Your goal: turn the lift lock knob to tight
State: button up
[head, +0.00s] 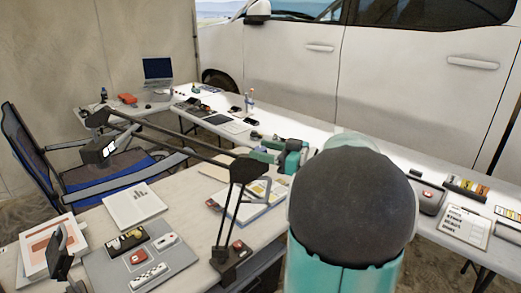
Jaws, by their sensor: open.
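I cannot pick out a lift lock knob for certain in the head view. A black jointed stand (236,205) rises from a dark base with a small red part (238,244) on the near table; its long arm reaches left to a boxy head (99,151). I cannot tell whether the red part is a knob. My own rounded dark and teal arm link fills the centre right and hides part of the tables.
The near table (187,195) holds papers and a grey board (145,262) with several small devices. A blue and black chair (82,165) stands at the left. A laptop (158,70) sits on the far table. A white vehicle (400,85) stands behind the tables.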

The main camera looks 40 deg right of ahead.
jog(key=shift+w+a, duration=0.35)
jog(key=shift+w, duration=0.3)
jog(key=c, duration=1)
jog(key=shift+o, duration=0.2)
